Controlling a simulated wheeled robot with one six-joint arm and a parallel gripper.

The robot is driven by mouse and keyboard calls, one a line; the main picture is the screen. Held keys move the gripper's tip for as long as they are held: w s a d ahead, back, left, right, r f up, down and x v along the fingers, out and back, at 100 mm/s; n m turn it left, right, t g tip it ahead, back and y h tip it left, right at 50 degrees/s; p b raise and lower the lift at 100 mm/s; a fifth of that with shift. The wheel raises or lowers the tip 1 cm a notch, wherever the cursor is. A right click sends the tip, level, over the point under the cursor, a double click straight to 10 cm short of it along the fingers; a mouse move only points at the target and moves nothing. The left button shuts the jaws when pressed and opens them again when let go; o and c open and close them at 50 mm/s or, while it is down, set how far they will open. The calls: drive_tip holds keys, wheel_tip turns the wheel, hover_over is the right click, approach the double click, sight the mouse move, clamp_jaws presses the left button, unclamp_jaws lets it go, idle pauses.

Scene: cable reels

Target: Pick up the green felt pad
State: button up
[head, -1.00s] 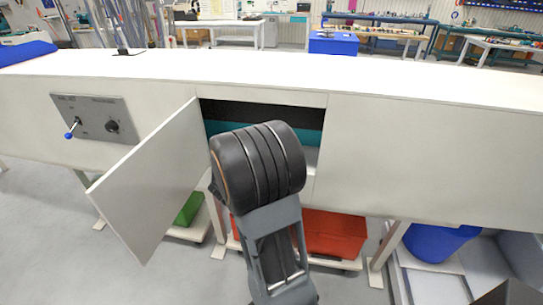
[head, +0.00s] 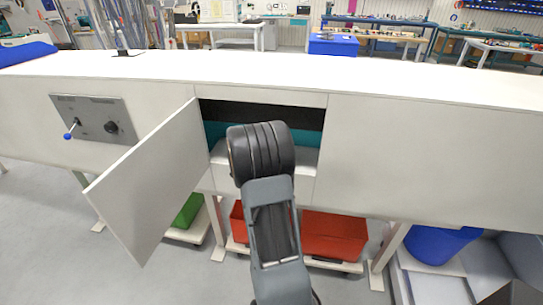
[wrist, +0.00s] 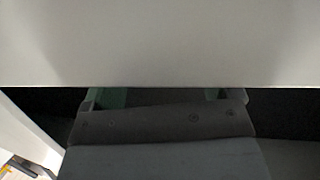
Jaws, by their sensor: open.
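I cannot make out the green felt pad in either view. In the wrist view my gripper (wrist: 160,97) shows as a dark grey body with two dim greenish fingers set well apart, so it is open. Its fingertips are hidden behind the edge of a white panel (wrist: 160,45). In the head view my arm reaches to the open compartment (head: 305,157) in the white bench front, and the arm's dark rounded joint hides the gripper and much of the opening. A teal and black band shows inside the compartment.
A white door (head: 150,185) stands swung open left of the compartment. A control panel (head: 95,118) with a blue-knobbed lever is farther left. Under the bench are a red bin (head: 335,235), a green bin (head: 188,210) and a blue bin (head: 435,243). The bench top is largely clear.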

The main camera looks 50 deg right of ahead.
drive_tip(key=shift+x, duration=1.4)
drive_tip(key=shift+s, duration=0.1)
drive_tip(key=c, duration=1.1)
